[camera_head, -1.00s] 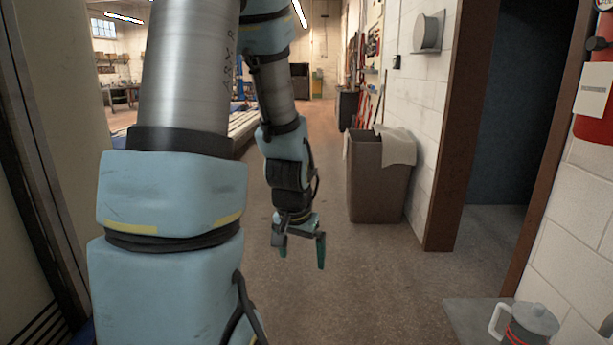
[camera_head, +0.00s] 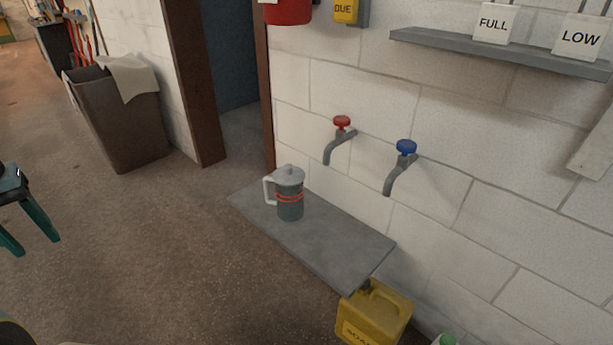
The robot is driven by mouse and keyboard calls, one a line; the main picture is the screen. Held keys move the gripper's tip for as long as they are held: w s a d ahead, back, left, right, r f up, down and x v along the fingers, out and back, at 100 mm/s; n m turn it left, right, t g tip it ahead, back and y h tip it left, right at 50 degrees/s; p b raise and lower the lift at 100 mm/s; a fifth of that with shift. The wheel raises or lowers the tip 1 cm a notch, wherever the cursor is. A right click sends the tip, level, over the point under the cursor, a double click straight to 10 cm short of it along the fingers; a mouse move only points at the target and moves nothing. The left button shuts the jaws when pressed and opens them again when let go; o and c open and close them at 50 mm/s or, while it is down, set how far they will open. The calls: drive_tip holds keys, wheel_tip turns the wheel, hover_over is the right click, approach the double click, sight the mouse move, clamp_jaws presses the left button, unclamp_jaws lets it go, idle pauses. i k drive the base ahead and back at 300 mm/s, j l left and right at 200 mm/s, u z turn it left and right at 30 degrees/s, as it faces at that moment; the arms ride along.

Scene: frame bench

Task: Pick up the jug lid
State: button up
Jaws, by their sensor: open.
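The jug (camera_head: 290,209) stands upright on a grey shelf against the white block wall. It is dark grey with red bands and has a light grey handle on its left. The light grey jug lid (camera_head: 288,174) with a small knob sits on top of the jug. My gripper (camera_head: 24,235) shows at the left edge, partly cut off by the frame. Its green-tipped fingers are apart with nothing between them. It is well to the left of the jug and touches nothing.
The grey shelf (camera_head: 325,244) is otherwise bare. A red-handled tap (camera_head: 341,134) and a blue-handled tap (camera_head: 403,160) stick out above it. A yellow container (camera_head: 374,318) stands below its front right corner. A brown bin (camera_head: 122,125) is at upper left; open floor lies left.

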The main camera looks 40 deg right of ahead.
sight(287, 175)
drive_tip(key=i+z, duration=0.15)
drive_tip(key=z, duration=0.2)
drive_tip(key=i+z, duration=0.15)
drive_tip(key=z, duration=0.2)
drive_tip(key=i+j+z, duration=0.1)
drive_tip(key=z, duration=0.2)
drive_tip(key=i+j+z, duration=0.5)
drive_tip(key=i+j, duration=0.8)
drive_tip(key=j, duration=0.15)
